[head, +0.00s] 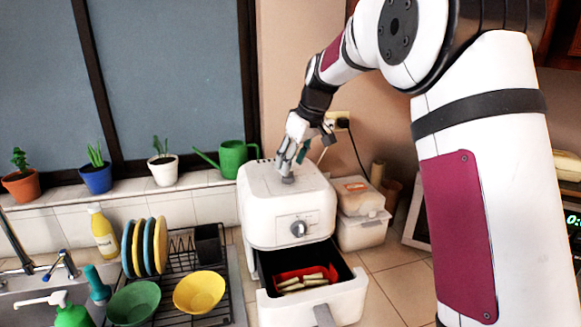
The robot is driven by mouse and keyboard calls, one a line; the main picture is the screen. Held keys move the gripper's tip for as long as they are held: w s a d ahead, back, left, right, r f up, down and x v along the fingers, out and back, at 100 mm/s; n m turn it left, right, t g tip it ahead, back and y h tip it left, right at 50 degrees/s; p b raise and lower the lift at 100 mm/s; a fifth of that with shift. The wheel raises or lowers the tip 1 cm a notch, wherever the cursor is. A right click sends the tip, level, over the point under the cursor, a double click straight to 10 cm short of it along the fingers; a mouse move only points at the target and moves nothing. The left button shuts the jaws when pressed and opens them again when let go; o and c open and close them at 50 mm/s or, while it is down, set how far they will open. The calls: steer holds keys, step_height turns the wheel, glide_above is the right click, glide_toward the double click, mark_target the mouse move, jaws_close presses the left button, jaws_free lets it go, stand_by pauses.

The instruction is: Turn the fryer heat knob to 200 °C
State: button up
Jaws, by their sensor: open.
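The white fryer (262,215) stands on the tiled counter. Its round grey heat knob (298,229) is on the front panel, at the upper right of the body. Marks around the knob are too small to read. The fryer's drawer (345,298) is pulled out, with a red liner and several pale food sticks (303,282) inside. My gripper (289,178) is open and points down over the fryer's top, above and behind the knob. It is apart from the knob, and I cannot tell whether it touches the top.
A white lidded container (360,231) stands close at the fryer's right. A dish rack (208,303) with plates, a green bowl (134,303) and a yellow bowl (200,292) is at the left. A green watering can (233,158) and potted plants stand behind. Free counter lies right of the drawer.

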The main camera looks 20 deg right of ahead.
steer(key=shift+x, duration=1.6)
jaws_close()
